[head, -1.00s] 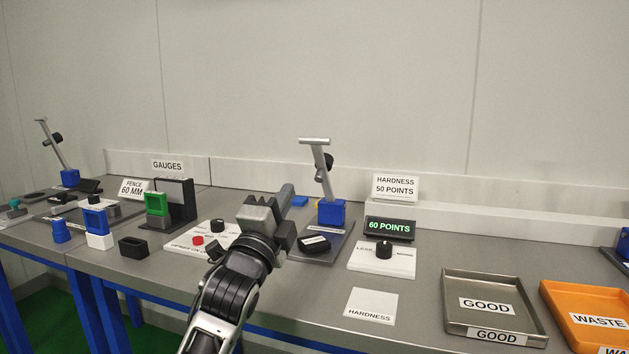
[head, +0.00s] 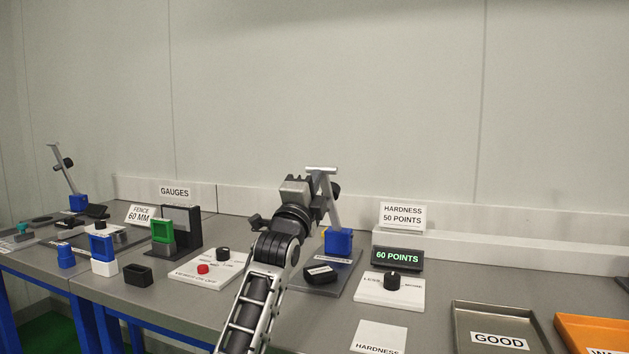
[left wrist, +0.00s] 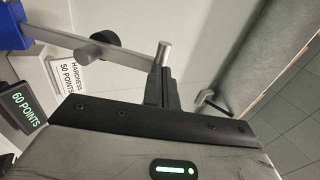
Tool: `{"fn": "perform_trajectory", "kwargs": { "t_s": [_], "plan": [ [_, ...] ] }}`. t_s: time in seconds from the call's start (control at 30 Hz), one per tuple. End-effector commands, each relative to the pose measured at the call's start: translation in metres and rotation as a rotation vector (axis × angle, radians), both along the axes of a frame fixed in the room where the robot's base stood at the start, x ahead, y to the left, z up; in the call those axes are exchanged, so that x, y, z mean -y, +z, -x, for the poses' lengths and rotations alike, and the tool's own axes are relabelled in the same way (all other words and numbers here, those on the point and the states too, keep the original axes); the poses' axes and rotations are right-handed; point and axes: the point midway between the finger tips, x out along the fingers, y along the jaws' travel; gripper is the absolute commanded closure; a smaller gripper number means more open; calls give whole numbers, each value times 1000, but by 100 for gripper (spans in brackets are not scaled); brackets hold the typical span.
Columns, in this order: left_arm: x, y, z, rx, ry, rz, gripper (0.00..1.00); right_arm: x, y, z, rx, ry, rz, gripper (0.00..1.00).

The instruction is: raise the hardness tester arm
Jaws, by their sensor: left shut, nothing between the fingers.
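The hardness tester has a blue base block (head: 338,241) and a grey metal arm (head: 335,211) with a black knob. The arm stands steeply raised, leaning left, with a crossbar handle (head: 321,168) at its top. My left gripper (head: 312,183) is beside the upper arm, just below the crossbar, and partly covers it. In the left wrist view the shut fingers (left wrist: 160,90) are close to the crossbar end (left wrist: 163,54); I cannot tell whether they touch. Nothing is between the fingers. My right gripper is not in view.
A green-lit display (head: 397,257) reads 60 POINTS, with a white dial panel (head: 390,293) before it. A "HARDNESS 50 POINTS" sign (head: 402,216) stands behind. Gauges (head: 182,226) stand left; a grey GOOD tray (head: 456,325) and orange tray (head: 570,322) lie right. Air above the table is clear.

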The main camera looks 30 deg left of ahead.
Motion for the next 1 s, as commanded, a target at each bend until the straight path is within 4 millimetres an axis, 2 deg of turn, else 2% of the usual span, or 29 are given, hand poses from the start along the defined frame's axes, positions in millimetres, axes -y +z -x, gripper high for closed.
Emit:
{"fn": "perform_trajectory", "kwargs": {
  "t_s": [0.43,0.6,0.7,1.0],
  "plan": [
    [-1,3,-4,-3,-1,0,100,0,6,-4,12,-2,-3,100],
    [-2,19,-12,-46,-3,8,100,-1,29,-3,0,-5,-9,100],
    [-4,29,-21,-91,-2,19,100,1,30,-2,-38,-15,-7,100],
    [-11,51,-46,-224,-2,51,100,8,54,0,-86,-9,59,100]
  ]
}}
